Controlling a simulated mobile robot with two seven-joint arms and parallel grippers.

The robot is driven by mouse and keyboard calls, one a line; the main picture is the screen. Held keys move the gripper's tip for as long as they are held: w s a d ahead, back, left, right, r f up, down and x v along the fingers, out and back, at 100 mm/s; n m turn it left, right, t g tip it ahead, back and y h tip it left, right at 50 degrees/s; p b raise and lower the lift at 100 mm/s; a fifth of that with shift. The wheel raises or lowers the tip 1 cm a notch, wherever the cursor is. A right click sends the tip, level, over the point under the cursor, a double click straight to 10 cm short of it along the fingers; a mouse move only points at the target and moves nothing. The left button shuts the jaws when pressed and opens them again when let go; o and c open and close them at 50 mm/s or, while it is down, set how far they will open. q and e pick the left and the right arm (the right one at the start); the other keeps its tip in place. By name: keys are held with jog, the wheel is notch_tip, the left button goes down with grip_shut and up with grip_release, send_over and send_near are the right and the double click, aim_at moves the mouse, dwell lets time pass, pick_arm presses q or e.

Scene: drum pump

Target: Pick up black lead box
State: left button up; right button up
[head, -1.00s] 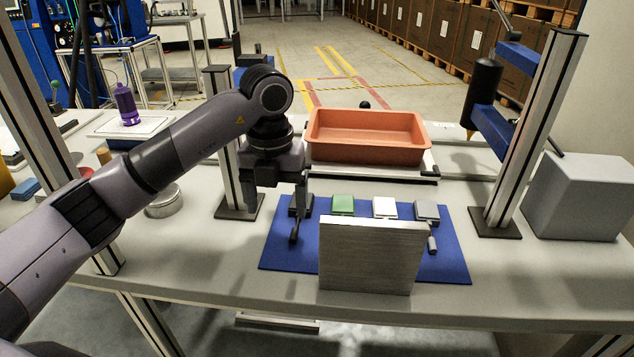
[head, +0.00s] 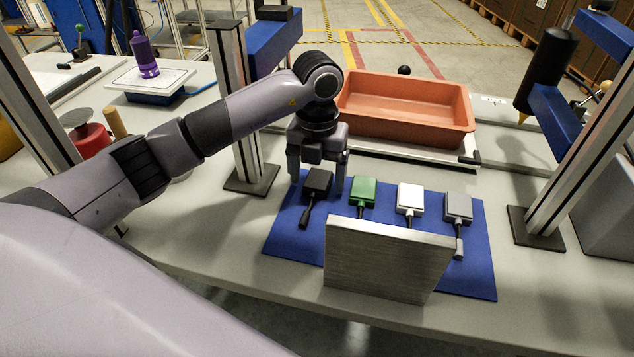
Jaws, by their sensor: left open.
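The black lead box (head: 317,182) lies on the left part of the blue mat (head: 283,240), with its dark lead end pointing toward the front. My left gripper (head: 318,180) points down over the black box. Its fingers are open, one on the left of the box and one on the right. I cannot tell whether either finger touches the box. My right gripper is not in view.
A green box (head: 363,191), a white box (head: 410,197) and a grey box (head: 458,206) sit in a row to the right. A metal plate (head: 385,262) stands upright in front of them. An orange tray (head: 405,105) is behind. Uprights flank the mat.

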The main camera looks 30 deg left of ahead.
pick_arm(q)
jog(key=shift+f, duration=0.35)
jog(key=c, duration=1.2)
jog(key=shift+o, duration=0.2)
jog(key=shift+r, duration=0.1)
